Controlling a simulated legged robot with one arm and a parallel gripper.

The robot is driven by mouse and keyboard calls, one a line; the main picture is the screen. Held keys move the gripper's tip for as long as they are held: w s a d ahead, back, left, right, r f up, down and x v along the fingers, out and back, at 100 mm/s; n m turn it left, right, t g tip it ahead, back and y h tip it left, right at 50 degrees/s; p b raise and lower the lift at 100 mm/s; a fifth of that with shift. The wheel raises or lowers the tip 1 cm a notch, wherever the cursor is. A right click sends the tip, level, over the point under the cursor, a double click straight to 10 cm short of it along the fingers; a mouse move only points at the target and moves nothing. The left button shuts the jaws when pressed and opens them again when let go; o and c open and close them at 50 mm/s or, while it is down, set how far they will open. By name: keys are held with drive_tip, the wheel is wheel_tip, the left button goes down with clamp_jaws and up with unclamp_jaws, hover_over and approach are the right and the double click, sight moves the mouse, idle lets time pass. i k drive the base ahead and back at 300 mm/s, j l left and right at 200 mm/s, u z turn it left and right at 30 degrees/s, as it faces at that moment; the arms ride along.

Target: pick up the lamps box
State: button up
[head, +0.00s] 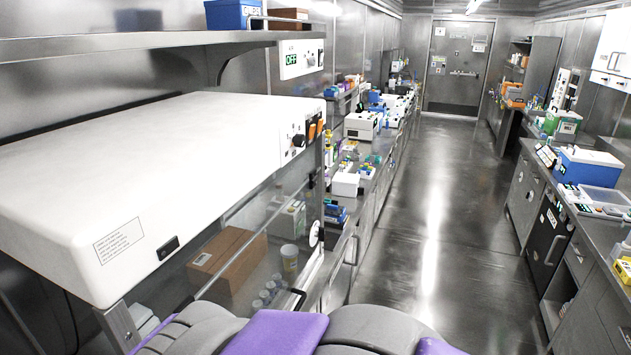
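I cannot read the word "lamps" on any box here, so I cannot tell which one is the lamps box. A brown cardboard box (228,262) sits behind the glass under the white hood at the left. A blue box (233,14) with a white label stands on the top shelf, and a brown box (288,18) is beside it. Grey and purple parts of my own body show at the bottom edge. I do not see my gripper's fingers in this view.
The white hood (150,170) fills the left side, close to me. A cluttered steel counter (375,185) runs along the left wall. A blue-and-white box (590,168) stands on the right counter. The aisle floor (440,220) is clear up to the far door (459,66).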

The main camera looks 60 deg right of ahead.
sight(346, 184)
drive_tip(key=z, duration=2.3)
drive_tip(key=i+l+z, duration=0.1)
drive_tip(key=i+l, duration=0.2)
drive_tip(key=i, duration=0.35)
drive_tip(key=i+l, duration=0.25)
drive_tip(key=i, duration=0.4)
drive_tip(key=i+l+z, duration=0.15)
drive_tip(key=i, duration=0.45)
drive_tip(key=i+l, duration=0.3)
drive_tip(key=i, duration=0.4)
drive_tip(key=i+l+z, duration=0.15)
drive_tip(key=i, duration=0.5)
